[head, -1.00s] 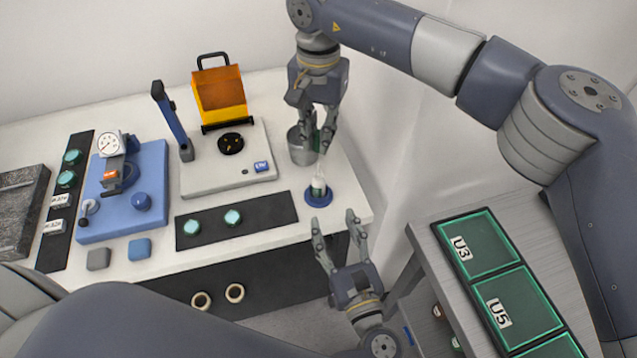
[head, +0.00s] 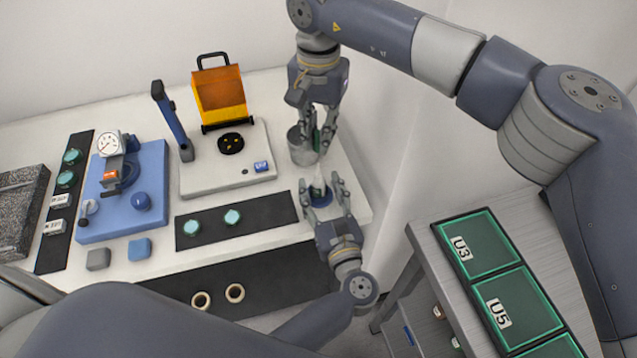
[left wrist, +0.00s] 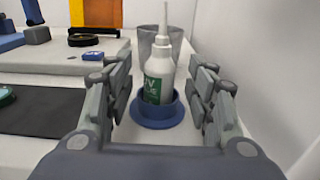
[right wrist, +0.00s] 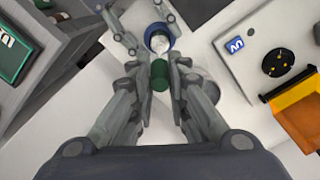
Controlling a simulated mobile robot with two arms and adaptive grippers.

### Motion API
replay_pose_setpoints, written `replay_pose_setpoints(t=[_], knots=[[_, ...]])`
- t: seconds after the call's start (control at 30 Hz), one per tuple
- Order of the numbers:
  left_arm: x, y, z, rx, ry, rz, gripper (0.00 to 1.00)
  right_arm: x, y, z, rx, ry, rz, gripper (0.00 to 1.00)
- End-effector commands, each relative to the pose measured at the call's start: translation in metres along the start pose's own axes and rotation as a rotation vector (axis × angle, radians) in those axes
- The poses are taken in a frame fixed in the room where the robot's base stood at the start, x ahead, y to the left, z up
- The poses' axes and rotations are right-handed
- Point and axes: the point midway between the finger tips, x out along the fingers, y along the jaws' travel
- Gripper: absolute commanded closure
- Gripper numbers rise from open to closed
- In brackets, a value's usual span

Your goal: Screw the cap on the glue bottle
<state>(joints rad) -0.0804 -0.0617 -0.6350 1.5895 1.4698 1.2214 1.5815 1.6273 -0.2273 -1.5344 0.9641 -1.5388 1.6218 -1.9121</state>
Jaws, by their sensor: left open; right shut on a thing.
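The glue bottle (left wrist: 157,70) is white with a green label and a thin nozzle, and it stands upright in a blue round holder (left wrist: 160,116). In the head view the bottle (head: 319,186) is partly hidden by my left fingers. My left gripper (head: 320,186) is open, with its fingers on either side of the bottle. In the left wrist view gaps show between the fingers and the bottle. My right gripper (head: 319,146) is above the bottle, pointing down, shut on a green cap (right wrist: 159,75). The cap's contact with the nozzle cannot be told.
A grey metal cup (head: 301,147) stands just behind the bottle. A grey instrument base (head: 215,183) with an orange shield (head: 219,93) is to the left. A black mat (head: 256,214) with teal discs lies in front. A cart with green trays (head: 484,247) stands at right.

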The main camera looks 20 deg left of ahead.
Motion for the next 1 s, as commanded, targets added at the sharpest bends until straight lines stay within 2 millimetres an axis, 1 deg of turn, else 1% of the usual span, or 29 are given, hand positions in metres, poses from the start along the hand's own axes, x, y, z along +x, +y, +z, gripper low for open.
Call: replay_pose_setpoints(t=[0.03,0.1,0.2,0.53,0.57,0.6,0.77,1.0], knots=[[0.007,0.000,0.000,0.002,-0.002,0.000,0.50,0.000,0.000,0.000,0.000,0.000,0.000,0.91],[0.013,0.000,0.000,0.002,-0.001,0.001,0.50,0.000,0.000,0.000,0.000,0.000,0.000,0.91],[0.018,0.000,0.000,0.002,0.000,0.001,0.50,0.000,0.000,0.000,0.000,0.000,0.000,0.91],[0.021,0.000,0.000,0.002,0.000,0.000,0.50,0.000,0.000,0.000,0.000,0.000,0.000,0.91],[0.021,0.000,0.000,0.002,0.000,0.001,0.54,0.000,0.000,0.000,0.000,0.000,0.000,0.91],[0.021,0.000,0.000,0.002,0.000,0.000,0.63,0.000,0.000,0.000,0.000,0.000,0.000,0.91],[0.021,0.000,0.000,0.001,0.001,0.001,0.99,0.000,0.000,0.000,0.000,0.000,0.000,0.91],[0.020,0.001,-0.001,0.002,0.002,0.001,1.00,0.001,0.000,0.000,0.000,0.000,0.000,0.91]])
